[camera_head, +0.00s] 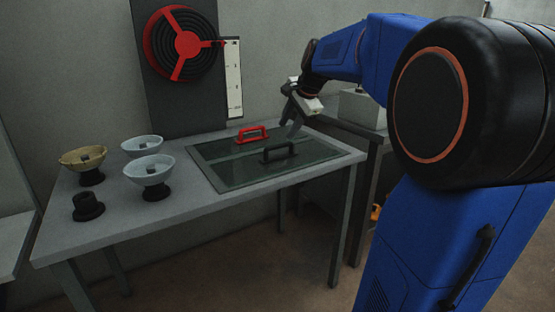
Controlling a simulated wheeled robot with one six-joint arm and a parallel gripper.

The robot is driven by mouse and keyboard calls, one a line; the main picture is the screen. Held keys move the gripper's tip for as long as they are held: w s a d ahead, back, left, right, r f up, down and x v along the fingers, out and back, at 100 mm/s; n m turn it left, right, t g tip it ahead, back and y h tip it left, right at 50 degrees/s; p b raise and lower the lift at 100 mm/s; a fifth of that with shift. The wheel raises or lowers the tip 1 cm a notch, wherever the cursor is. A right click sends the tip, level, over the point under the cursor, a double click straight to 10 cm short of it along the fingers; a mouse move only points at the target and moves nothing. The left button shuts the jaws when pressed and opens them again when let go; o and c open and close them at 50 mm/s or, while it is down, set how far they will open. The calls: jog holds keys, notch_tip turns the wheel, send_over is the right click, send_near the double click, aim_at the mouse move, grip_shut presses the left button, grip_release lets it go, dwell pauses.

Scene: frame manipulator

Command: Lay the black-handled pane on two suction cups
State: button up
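The black-handled pane (238,176) is dark, see-through glass and lies flat on the right part of the grey table. Its black handle (278,152) stands upright on it. Cup-shaped pieces on dark feet stand at the table's left: a tan one (84,158), a pale blue one at the back (142,146) and a pale blue one in front (150,170). These look like the suction cups. My gripper (292,122) points down above the panes' far right part, behind the black handle. Its fingers are small and dark, so its opening is unclear.
A pane with a red handle (251,134) lies behind the black-handled one. A black stepped knob (87,206) stands at the table's front left. A dark panel with a red-spoked reel (187,45) rises behind the table. The table's front middle (185,205) is clear.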

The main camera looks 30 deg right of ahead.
aim_at(277, 146)
jog(key=x, duration=1.2)
jog(key=shift+w+f, duration=0.1)
jog(key=shift+w, duration=0.15)
grip_shut()
dwell(1.1)
